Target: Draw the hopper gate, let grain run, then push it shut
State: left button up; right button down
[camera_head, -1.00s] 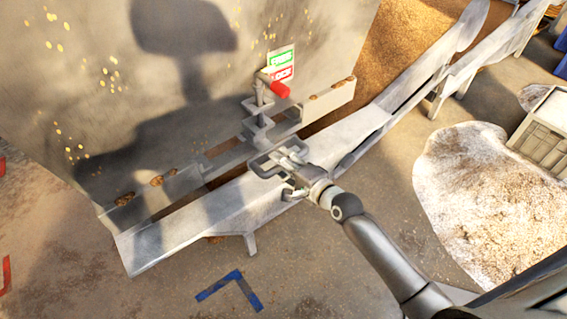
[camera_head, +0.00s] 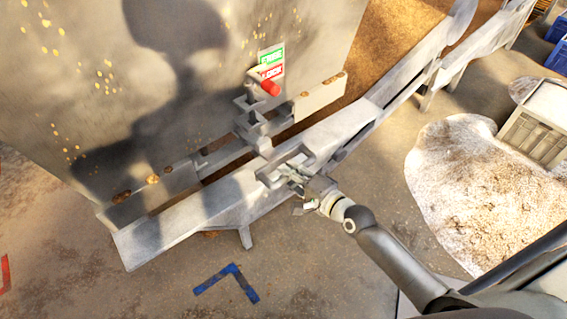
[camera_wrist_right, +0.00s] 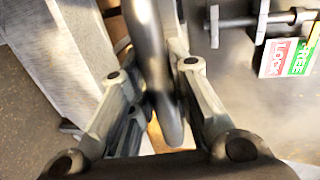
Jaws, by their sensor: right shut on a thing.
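The grey hopper (camera_head: 60,60) stands at the left with its gate slide (camera_head: 252,130) at the front. The gate's grey loop handle (camera_head: 268,177) sits over the sloping metal chute (camera_head: 150,240). My right gripper (camera_head: 292,172) is shut on this handle. In the right wrist view, a smooth grey bar of the handle (camera_wrist_right: 150,60) runs between the fingers. A red-tipped lever (camera_head: 270,88) sits beside a green and red FREE/LOCK sign (camera_head: 271,60), which also shows in the right wrist view (camera_wrist_right: 288,57). No running grain is clear. My left gripper is not in view.
Blue corner tape (camera_head: 228,283) marks open floor in front.

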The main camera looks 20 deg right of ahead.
jog(key=shift+s+d+f, duration=0.1)
jog(key=shift+s+d, duration=0.05)
jog(key=shift+s, duration=0.25)
jog(key=shift+w, duration=0.1)
jog(key=c, duration=1.3)
grip_release()
jog(key=shift+w+f, duration=0.1)
jog(key=shift+w, duration=0.2)
jog(key=shift+v, duration=6.05)
